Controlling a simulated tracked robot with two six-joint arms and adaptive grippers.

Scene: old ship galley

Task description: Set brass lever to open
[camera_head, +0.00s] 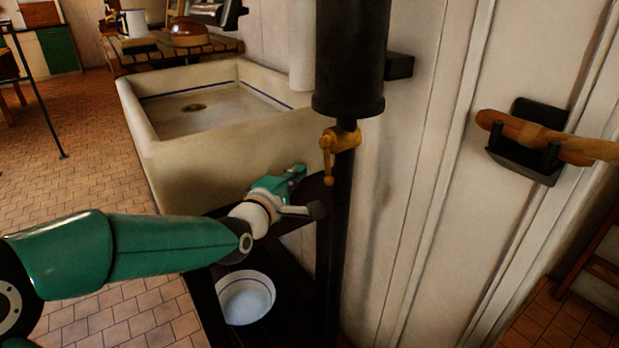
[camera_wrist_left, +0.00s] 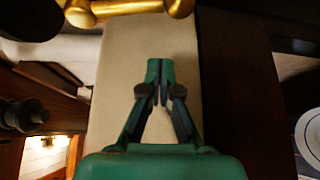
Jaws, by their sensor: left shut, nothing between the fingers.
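The brass lever (camera_head: 327,163) hangs down from a brass tap (camera_head: 345,137) under a black cylindrical tank (camera_head: 350,60). In the left wrist view a brass part (camera_wrist_left: 130,7) lies across the top edge, beyond the fingertips. My left gripper (camera_head: 298,171) is just left of and slightly below the lever in the head view, in front of the sink's side. In the wrist view its fingers (camera_wrist_left: 160,68) are together with nothing between them. I see no clear contact with the lever. My right gripper is not in view.
A stone sink (camera_head: 222,135) stands behind my left gripper. A dark post (camera_head: 334,240) runs below the tap. A white bowl (camera_head: 246,297) sits below my left forearm. A wooden handle (camera_head: 545,138) rests on a black wall bracket at the right.

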